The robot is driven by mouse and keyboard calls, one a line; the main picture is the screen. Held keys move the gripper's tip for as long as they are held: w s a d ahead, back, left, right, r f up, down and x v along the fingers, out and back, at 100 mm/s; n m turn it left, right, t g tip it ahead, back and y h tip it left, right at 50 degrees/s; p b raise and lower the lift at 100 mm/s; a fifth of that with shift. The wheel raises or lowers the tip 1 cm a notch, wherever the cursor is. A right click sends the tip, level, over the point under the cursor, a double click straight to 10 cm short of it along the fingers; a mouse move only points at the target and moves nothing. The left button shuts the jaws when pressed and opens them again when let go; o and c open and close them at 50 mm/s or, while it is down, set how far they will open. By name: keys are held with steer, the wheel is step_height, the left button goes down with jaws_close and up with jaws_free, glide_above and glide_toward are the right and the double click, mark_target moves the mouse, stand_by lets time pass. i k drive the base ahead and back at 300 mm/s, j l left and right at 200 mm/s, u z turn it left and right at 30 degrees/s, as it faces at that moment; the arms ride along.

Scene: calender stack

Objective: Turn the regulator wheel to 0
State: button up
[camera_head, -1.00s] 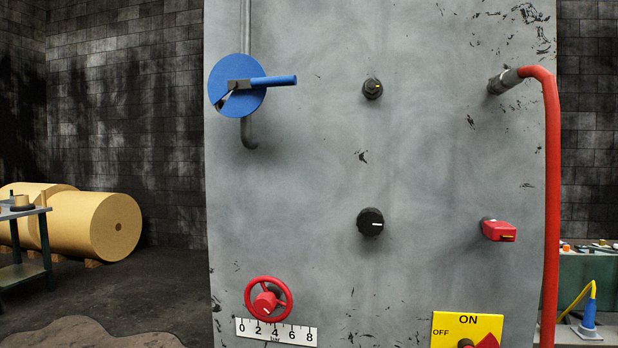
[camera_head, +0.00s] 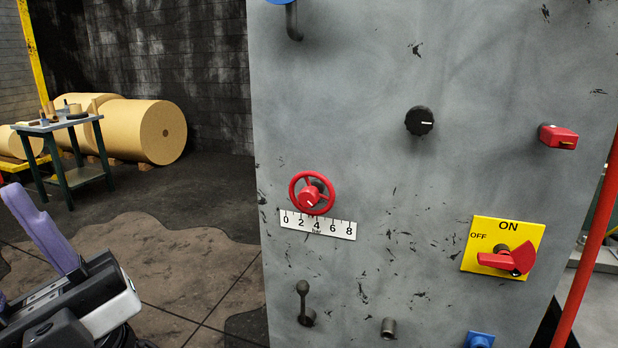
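My gripper (camera_head: 18,245) is at the lower left, well away from the wheel. One purple finger shows, and a bit of the other at the picture's edge, with a gap between them. It looks open and empty.
The grey panel also bears a black knob (camera_head: 419,121), a red handle (camera_head: 558,137), a yellow ON/OFF switch plate (camera_head: 466,262), a small lever (camera_head: 304,303) and a blue part (camera_head: 480,340). A red pipe (camera_head: 590,255) runs at right.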

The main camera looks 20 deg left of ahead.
mark_target(308, 196)
steer(key=k+l+u, duration=0.1)
steer(key=u, duration=0.25)
steer(key=k+u, duration=0.45)
steer(key=u, duration=0.25)
